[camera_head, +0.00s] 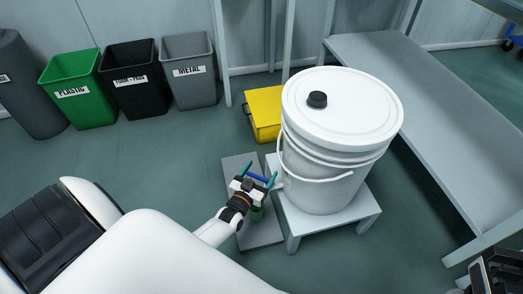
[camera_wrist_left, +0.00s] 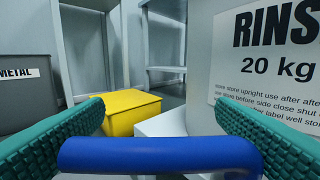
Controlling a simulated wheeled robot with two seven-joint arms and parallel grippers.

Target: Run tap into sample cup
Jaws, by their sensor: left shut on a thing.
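A white lidded bucket (camera_head: 325,165) stands on a small white stand (camera_head: 340,217); its printed label (camera_wrist_left: 265,65) shows in the left wrist view. A pale tap spout (camera_head: 279,186) seems to stick out low on the bucket's left side, mostly hidden by my gripper. My left gripper (camera_head: 259,175) is beside it, its teal fingers shut on a blue bar-shaped handle (camera_head: 257,179). The blue handle (camera_wrist_left: 160,156) spans between the fingers in the wrist view. A green thing (camera_head: 257,213), perhaps the sample cup, is partly hidden below my gripper. My right gripper (camera_head: 495,271) is only partly visible at the lower right.
A grey slab (camera_head: 262,236) lies under my left gripper. A yellow box (camera_head: 263,112) is behind the bucket. Green, black and grey bins (camera_head: 187,72) stand at the back left. A long grey bench (camera_head: 430,120) runs along the right. Floor at the left is clear.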

